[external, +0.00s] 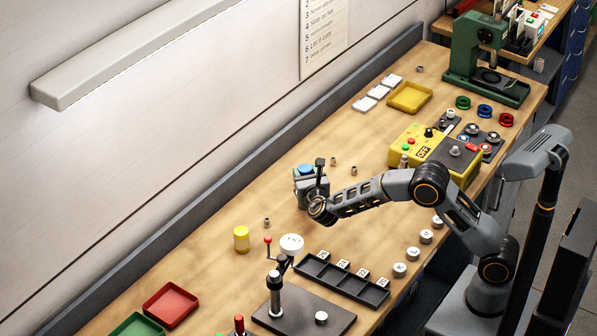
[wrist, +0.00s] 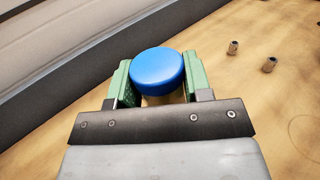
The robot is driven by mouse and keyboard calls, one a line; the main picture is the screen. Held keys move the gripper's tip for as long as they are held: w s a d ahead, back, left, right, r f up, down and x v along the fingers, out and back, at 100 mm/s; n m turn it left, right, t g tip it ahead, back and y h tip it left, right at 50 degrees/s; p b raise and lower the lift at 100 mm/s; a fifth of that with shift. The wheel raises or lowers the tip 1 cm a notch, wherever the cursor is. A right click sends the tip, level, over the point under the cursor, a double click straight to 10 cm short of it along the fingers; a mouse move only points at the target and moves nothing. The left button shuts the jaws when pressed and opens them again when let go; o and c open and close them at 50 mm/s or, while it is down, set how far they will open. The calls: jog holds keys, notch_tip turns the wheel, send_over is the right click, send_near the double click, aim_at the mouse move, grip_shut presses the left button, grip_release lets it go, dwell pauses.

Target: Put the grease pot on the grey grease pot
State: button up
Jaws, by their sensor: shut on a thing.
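A pot with a round blue lid (wrist: 158,70) sits between the two green-padded fingers of my gripper (wrist: 157,88), which touch it from both sides. In the external view the blue lid (external: 305,169) shows at the end of my arm, near the back of the bench. My gripper (external: 309,184) hides most of the pot's body, and I cannot tell whether it touches the bench or is just above it. A yellow pot (external: 241,238) stands upright on the bench to the lower left. I cannot clearly pick out a separate grey grease pot.
Small metal nuts (external: 334,161) lie near my gripper; two also show in the wrist view (wrist: 233,47). A white round piece (external: 291,243), a lever stand (external: 276,295) and a black slotted tray (external: 340,279) are in front. A yellow control box (external: 415,150) stands right. Bench around the pot is mostly clear.

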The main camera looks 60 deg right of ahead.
jog(key=shift+f+b, duration=0.15)
jog(key=shift+b, duration=0.15)
jog(key=o, duration=1)
